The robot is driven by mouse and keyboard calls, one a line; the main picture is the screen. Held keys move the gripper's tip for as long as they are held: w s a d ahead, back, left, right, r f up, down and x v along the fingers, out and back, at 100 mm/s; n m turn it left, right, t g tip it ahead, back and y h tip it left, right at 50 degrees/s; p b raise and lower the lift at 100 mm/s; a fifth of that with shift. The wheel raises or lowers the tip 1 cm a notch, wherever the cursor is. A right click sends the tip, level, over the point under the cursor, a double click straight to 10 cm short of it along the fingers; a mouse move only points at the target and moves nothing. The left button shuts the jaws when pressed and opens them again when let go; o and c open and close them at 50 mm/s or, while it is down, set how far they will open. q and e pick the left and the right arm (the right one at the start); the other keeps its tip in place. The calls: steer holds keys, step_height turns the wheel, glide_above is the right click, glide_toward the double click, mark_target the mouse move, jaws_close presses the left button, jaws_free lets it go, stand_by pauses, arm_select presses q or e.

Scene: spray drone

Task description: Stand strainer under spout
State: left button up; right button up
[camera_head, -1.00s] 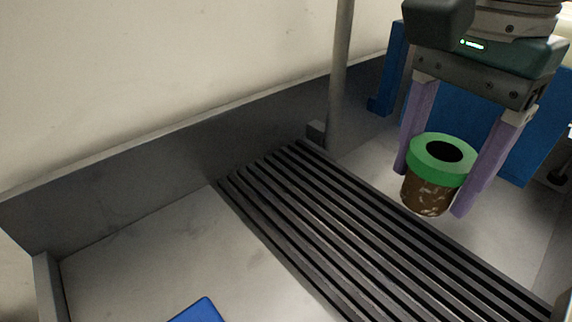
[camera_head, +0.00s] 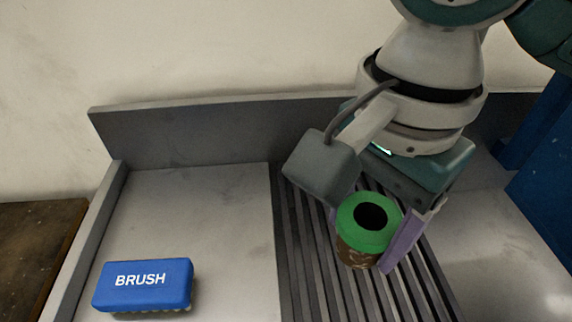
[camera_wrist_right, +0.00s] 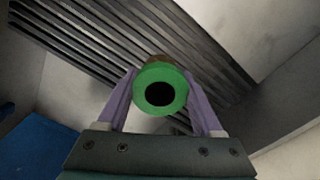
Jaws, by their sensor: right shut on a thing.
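The strainer (camera_head: 369,222) has a green ring top with a dark round opening and a brown, speckled lower body. My right gripper (camera_head: 366,238) is shut on it, with a purple finger on each side. In the head view the strainer is over the dark slatted grate (camera_head: 303,245); whether it touches the slats I cannot tell. The right wrist view shows the strainer (camera_wrist_right: 160,90) between the two fingers, with the grate (camera_wrist_right: 110,45) beyond. I cannot make out a spout. My left gripper is out of view.
A blue block marked BRUSH (camera_head: 143,284) lies on the pale panel (camera_head: 205,220) left of the grate. A raised grey wall (camera_head: 190,132) runs along the back. A blue upright panel (camera_head: 545,150) stands at the right. The pale panel behind the brush is clear.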

mark_target(354, 255)
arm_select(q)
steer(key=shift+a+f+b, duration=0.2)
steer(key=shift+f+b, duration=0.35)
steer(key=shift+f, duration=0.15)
arm_select(e)
step_height(354, 255, down, 5)
steer(key=shift+s+a+f, duration=0.1)
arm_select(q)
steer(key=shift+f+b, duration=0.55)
arm_select(e)
steer(key=shift+f, duration=1.9)
steer(key=shift+f, duration=0.1)
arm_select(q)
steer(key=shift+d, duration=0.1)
arm_select(e)
steer(key=o, duration=1.3)
steer(key=shift+o, duration=0.2)
